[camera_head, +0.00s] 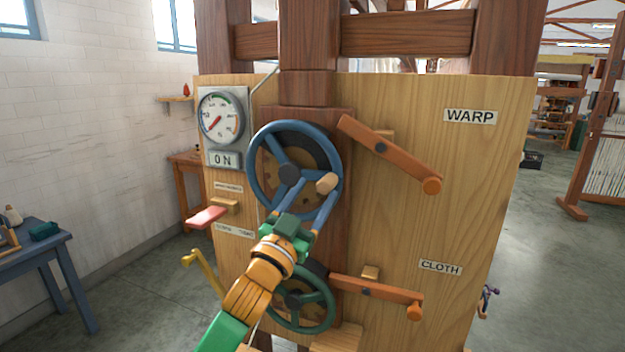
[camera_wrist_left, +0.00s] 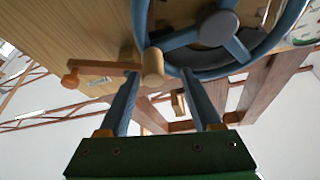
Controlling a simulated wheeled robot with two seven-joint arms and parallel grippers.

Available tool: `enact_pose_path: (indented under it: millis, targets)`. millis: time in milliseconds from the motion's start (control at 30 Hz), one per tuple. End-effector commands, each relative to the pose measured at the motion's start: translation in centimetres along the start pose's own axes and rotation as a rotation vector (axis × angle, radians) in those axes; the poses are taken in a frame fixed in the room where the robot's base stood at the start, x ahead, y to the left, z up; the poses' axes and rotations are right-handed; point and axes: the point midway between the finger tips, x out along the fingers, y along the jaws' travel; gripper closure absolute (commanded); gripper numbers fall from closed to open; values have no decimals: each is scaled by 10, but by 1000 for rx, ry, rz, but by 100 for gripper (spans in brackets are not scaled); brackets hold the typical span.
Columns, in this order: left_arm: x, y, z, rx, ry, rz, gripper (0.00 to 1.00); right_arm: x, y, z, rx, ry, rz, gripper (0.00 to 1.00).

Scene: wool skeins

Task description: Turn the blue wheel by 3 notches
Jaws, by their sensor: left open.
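The blue wheel (camera_head: 253,187) is mounted upright on the wooden panel, with a dark hub and a tan knob (camera_head: 327,183) at its lower right rim. My left gripper (camera_head: 307,195) comes up from below, open, its two blue fingers in front of the wheel's lower part. In the left wrist view the knob (camera_wrist_left: 152,66) sits by the open fingertips (camera_wrist_left: 160,75), closer to the left-hand finger, and the wheel rim (camera_wrist_left: 141,22) is beyond. I cannot tell whether a finger touches the knob. My right gripper is not seen.
A green wheel (camera_head: 331,309) sits below, partly behind my arm. Wooden levers stand right of the wheels, by the WARP sign (camera_head: 470,116) and the CLOTH sign (camera_head: 440,268). A gauge (camera_head: 221,117), an ON plate (camera_head: 223,159) and a pink-ended lever (camera_head: 207,217) are at left.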

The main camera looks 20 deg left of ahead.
Motion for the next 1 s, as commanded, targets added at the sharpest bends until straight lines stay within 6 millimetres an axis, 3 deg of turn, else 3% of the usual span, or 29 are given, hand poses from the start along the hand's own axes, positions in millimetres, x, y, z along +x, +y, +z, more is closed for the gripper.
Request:
enact_pose_path:
  millis: [200,400,833,867,1000]
  targets:
    - [36,-1,-4,-2,-2,-1,34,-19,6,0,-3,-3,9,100]
    - [59,0,-2,-2,-3,0,34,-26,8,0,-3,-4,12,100]
    - [68,1,1,-1,-4,1,34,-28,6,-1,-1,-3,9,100]
    - [68,1,2,-1,-4,1,40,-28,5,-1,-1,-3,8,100]
    - [68,1,2,-1,-4,2,78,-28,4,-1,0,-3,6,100]
